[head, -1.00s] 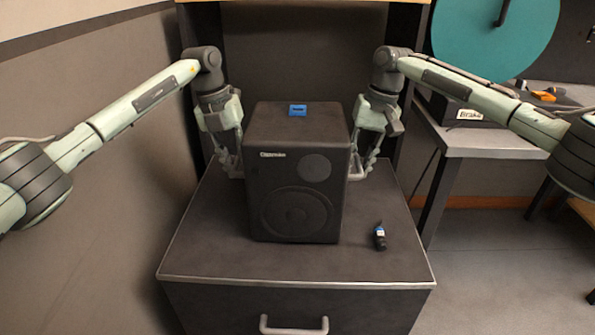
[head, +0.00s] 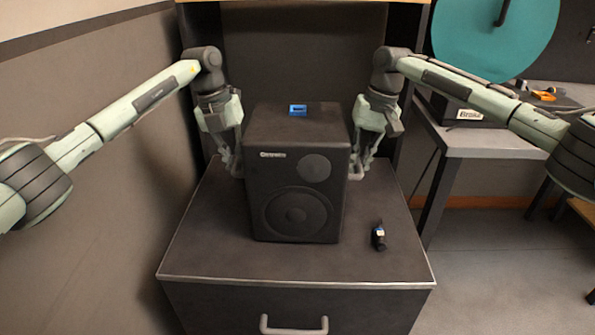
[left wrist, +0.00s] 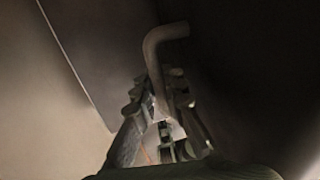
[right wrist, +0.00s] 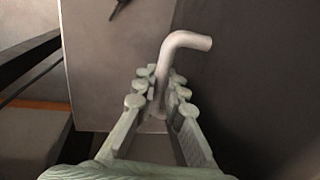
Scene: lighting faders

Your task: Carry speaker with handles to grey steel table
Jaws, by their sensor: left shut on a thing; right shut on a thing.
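The speaker (head: 295,180) is a black box with two round cones, upright on a dark cabinet top (head: 210,250). A small blue object (head: 298,109) is on its top face. My left gripper (head: 234,165) is at its left side, shut on the left handle, a bent bar (left wrist: 160,50) in the left wrist view. My right gripper (head: 361,165) is at its right side, shut on the right handle, a grey bent bar (right wrist: 185,42) in the right wrist view. The grey steel table (head: 480,143) stands to the right. I cannot tell whether the speaker's base touches the cabinet top.
A small black item with a blue-white band (head: 378,236) lies right of the speaker. A labelled dark box (head: 470,112) and an orange-and-black tool (head: 545,95) are on the steel table. A grey wall (head: 110,130) is close on the left. Floor (head: 500,260) shows at right.

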